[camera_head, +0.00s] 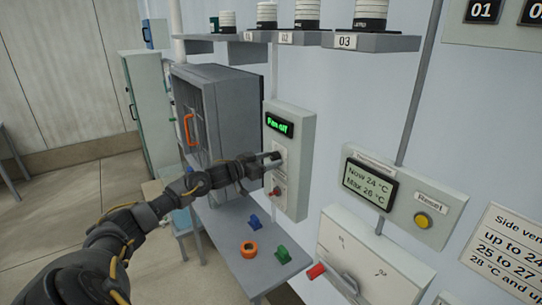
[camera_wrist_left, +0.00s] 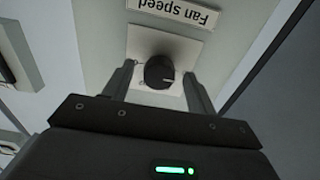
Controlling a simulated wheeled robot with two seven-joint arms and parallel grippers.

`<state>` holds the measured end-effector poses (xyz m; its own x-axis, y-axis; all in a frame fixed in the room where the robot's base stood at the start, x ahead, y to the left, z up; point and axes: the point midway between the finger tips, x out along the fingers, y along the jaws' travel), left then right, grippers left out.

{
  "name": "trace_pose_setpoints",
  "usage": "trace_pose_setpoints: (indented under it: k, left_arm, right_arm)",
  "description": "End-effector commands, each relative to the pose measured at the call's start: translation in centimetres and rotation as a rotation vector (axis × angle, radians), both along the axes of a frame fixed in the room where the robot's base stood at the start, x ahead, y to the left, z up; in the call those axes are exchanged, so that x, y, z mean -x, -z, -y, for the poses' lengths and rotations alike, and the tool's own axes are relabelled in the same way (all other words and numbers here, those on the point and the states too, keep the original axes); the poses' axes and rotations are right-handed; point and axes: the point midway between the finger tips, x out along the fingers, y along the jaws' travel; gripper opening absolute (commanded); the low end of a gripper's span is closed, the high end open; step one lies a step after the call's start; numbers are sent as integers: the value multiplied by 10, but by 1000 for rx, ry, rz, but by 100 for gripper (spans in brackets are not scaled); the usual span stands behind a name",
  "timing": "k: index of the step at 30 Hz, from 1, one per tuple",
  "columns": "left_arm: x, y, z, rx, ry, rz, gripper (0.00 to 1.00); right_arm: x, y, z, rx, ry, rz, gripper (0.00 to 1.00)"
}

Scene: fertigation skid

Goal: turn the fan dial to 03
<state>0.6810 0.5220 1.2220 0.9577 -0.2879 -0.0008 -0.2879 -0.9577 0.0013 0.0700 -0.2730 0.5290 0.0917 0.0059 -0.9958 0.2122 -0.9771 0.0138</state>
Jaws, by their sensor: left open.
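The fan dial is a black round knob (camera_wrist_left: 160,71) with a pale pointer mark, under a "Fan Speed" label (camera_wrist_left: 173,12) that appears upside down in the left wrist view. My left gripper (camera_wrist_left: 158,85) is open, with one finger on each side of the dial; I cannot tell whether they touch it. In the head view my left gripper (camera_head: 272,160) is at the front of the fan control box (camera_head: 300,135) and hides the dial. The box's display (camera_head: 279,124) reads "Fan off" in green. My right gripper is not in view.
A red knob (camera_head: 276,191) sits low on the same box. A grey shelf (camera_head: 250,262) below holds an orange ring (camera_head: 249,249) and blue and green pieces. A grey cabinet (camera_head: 238,110) stands left, a thermometer panel (camera_head: 371,184) right.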

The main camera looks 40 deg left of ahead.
Motion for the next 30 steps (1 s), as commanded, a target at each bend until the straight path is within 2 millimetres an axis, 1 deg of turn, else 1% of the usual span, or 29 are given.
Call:
trace_pose_setpoints:
  k: [1,4,13,14,21,24,30]
  left_arm:
    - [-4,-2,1,1,0,2,57]
    - [-8,-1,3,-1,0,1,57]
    - [-9,0,3,-1,1,0,57]
    - [-9,0,3,-1,1,0,55]
    - [-9,0,3,-1,0,0,23]
    - [-9,0,3,-1,0,0,13]
    - [-9,1,3,-16,0,5,13]
  right_arm:
    - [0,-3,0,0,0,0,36]
    - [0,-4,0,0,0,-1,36]
    - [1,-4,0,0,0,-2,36]
    - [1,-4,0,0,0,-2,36]
    - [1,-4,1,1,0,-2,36]
    - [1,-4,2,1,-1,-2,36]
    - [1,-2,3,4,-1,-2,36]
